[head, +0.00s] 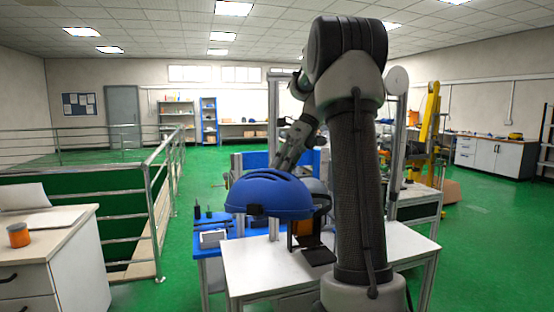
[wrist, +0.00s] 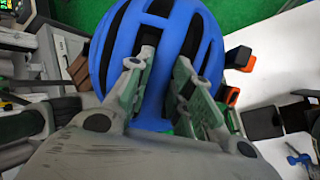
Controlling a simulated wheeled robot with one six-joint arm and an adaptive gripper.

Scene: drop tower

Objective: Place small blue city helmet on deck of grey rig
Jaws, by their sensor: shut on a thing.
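The blue helmet (head: 268,194), with dark vents, hangs in my gripper (head: 284,166) above the white table in the head view. In the wrist view the helmet (wrist: 118,50) fills the upper middle, and the two fingers of my gripper (wrist: 168,70) are shut on a rib between its vents. The grey rig appears to be the frame with upright metal posts (head: 273,110) behind the helmet. My arm and the helmet hide much of it, and I cannot make out its deck clearly.
A white table (head: 250,272) stands below, mostly bare in front, with a black flat item (head: 318,256) on it. A blue table (head: 208,248) with small items adjoins it at left. A metal railing (head: 152,210) and a white cabinet with an orange cup (head: 19,235) are further left.

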